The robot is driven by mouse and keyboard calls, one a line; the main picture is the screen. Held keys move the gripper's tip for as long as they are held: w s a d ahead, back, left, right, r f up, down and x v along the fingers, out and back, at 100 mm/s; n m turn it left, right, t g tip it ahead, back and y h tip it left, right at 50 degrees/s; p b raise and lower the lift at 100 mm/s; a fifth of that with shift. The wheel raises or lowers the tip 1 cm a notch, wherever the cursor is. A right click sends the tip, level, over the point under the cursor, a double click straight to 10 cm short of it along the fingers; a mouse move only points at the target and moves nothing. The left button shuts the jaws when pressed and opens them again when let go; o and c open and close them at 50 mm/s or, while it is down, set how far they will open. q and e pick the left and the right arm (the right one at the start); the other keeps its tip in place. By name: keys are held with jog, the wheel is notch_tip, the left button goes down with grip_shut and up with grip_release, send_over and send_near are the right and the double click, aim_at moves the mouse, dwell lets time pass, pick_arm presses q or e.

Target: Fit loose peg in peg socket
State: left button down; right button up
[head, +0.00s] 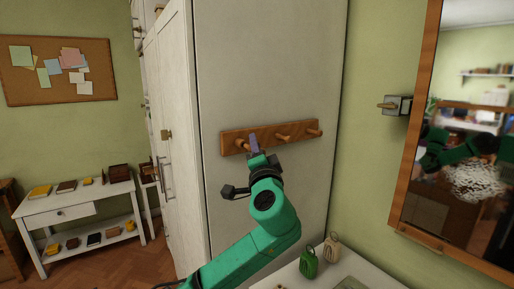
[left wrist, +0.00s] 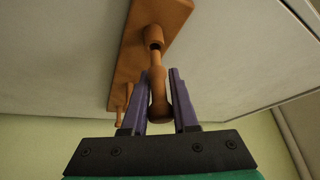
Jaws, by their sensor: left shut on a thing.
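The loose peg (left wrist: 158,95) is a turned brown wooden peg with a thick rounded end and a thinner shank. My left gripper (left wrist: 157,80) is shut on its thick end, between two purple fingers. The peg's thin end points at the dark hole of the round peg socket (left wrist: 153,38) on the wooden rail (left wrist: 130,60). The tip is at the hole's mouth; I cannot tell how deep it sits. In the head view the left gripper (head: 254,143) is at the left part of the rail (head: 265,133) and hides most of the peg. My right gripper is not in view.
Other pegs (head: 283,137) (head: 315,132) stick out of the rail to the right.

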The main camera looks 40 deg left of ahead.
pick_arm(q)
jog(key=shift+w+a+b, duration=0.25)
jog(key=shift+a, duration=0.6)
jog(key=shift+w+a+b, duration=0.2)
jog(key=shift+w+a, duration=0.05)
jog(key=shift+a, duration=0.55)
jog(key=c, duration=0.6)
grip_release()
jog(key=shift+d, duration=0.1)
jog(key=b+v, duration=0.5)
jog(key=v, duration=0.9)
jog(key=shift+s+d, duration=0.15)
jog(key=shift+s, duration=0.05)
